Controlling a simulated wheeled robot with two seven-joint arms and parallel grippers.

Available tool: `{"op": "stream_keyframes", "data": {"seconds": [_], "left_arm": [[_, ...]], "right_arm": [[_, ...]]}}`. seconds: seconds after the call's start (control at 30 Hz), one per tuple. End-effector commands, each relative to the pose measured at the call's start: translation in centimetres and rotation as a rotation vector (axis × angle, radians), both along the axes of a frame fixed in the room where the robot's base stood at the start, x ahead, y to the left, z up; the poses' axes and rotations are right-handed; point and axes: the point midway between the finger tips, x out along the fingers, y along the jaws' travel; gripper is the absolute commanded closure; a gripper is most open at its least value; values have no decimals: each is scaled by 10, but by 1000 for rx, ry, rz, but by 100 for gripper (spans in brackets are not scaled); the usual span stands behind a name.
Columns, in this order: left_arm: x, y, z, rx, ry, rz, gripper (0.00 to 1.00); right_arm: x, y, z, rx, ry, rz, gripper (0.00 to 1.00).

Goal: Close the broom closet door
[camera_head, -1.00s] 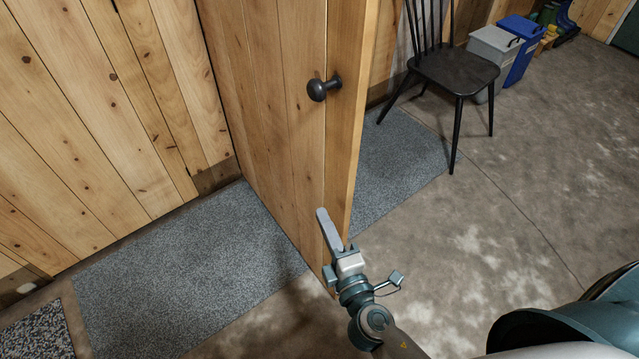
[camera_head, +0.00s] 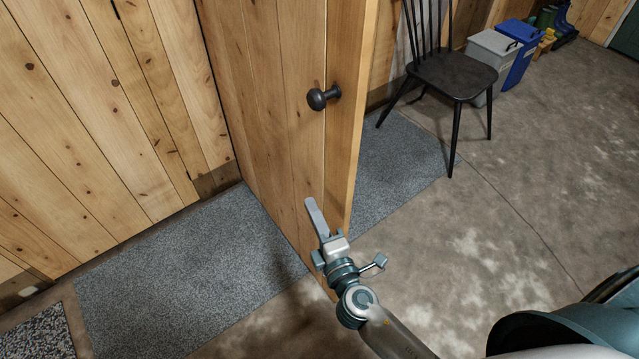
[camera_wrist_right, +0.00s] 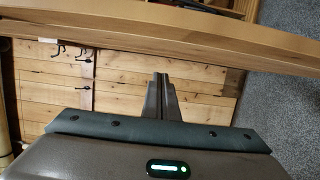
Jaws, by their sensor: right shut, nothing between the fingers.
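The broom closet door (camera_head: 290,110) is a pine plank door standing open, jutting out from the plank wall. A dark round knob (camera_head: 318,98) is on the face seen in the head view. My right gripper (camera_head: 311,204) is shut and empty, in front of the lower part of that face near the free edge, well below the knob. It hides part of the door's lower edge; contact cannot be told. In the right wrist view the shut fingers (camera_wrist_right: 160,78) point toward planks, with a long wooden edge (camera_wrist_right: 150,20) crossing above them. My left gripper is out of view.
A grey mat (camera_head: 190,275) lies on the floor left of the door and continues behind it. A black chair (camera_head: 455,75) stands behind and right, with grey and blue bins (camera_head: 522,50) beyond. Concrete floor (camera_head: 500,210) at right is clear. Dark hooks (camera_wrist_right: 84,55) show in the wrist view.

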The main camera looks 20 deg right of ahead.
Motion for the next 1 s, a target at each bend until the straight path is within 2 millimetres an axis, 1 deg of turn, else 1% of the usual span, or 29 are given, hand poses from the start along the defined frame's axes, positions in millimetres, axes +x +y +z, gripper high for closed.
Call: {"op": "stream_keyframes", "data": {"seconds": [0.03, 0.1, 0.27, 0.3, 0.4, 0.6, 0.77, 1.0], "left_arm": [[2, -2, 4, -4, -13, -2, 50], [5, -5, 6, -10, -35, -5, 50], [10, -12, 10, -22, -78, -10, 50], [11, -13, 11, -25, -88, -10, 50], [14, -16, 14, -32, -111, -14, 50], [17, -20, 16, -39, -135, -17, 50], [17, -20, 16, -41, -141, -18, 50], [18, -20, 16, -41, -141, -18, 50]], "right_arm": [[10, 1, 3, -1, -2, 0, 100], [23, 1, 3, -1, -2, 0, 100], [50, 3, 3, -1, -1, 0, 100], [53, -1, 2, -4, 0, -1, 100], [56, -15, 1, -3, 1, 1, 100], [60, -31, 1, -1, 0, 1, 100], [62, -35, 1, 0, 0, 1, 100], [62, -35, 0, 1, 0, 1, 100]]}}
